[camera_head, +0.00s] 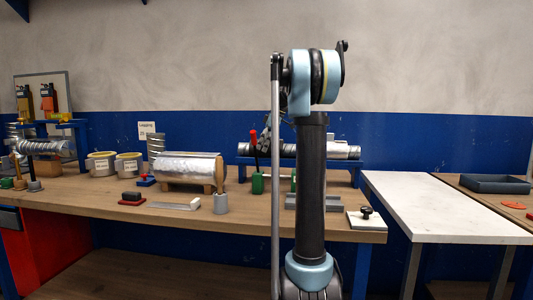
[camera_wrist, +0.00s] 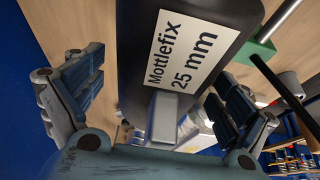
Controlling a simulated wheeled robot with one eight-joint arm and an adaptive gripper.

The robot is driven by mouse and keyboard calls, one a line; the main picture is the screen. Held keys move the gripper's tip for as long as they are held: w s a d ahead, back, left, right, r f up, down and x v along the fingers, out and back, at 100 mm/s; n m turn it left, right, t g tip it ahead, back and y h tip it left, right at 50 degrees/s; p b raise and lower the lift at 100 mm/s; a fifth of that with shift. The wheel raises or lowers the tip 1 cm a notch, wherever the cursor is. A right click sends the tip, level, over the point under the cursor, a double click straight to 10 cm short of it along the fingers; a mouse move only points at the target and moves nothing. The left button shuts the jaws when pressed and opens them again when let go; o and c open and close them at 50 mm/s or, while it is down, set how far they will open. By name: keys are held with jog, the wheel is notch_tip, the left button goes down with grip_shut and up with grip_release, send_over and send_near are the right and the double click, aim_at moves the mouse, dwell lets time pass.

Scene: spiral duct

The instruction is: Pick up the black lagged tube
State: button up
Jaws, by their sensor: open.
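A black rounded body with a white label reading "Mottlefix 25 mm" (camera_wrist: 132,60) fills the upper middle of the wrist view; it looks like the black lagged tube. My gripper (camera_wrist: 155,105) is open, with one finger on each side of the picture and the black body between and beyond them. I cannot tell whether either finger touches it. In the head view a dark tube with bare metal toward its right end (camera_head: 340,152) lies level on a blue stand (camera_head: 347,163). My arm hides its middle. My gripper (camera_head: 265,137) shows small and dark at its left part.
A foil-wrapped cylinder (camera_head: 188,168) lies on wooden cradles to the left. A red-handled tool (camera_head: 253,140) stands in a green block (camera_head: 257,184) close to my gripper. A grey cup (camera_head: 221,203) is in front. The white table (camera_head: 440,208) at right is clear.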

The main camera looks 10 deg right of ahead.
jog(key=shift+a+f, duration=0.15)
jog(key=shift+f, duration=0.2)
jog(key=c, duration=1.4)
jog(key=shift+r, duration=0.1)
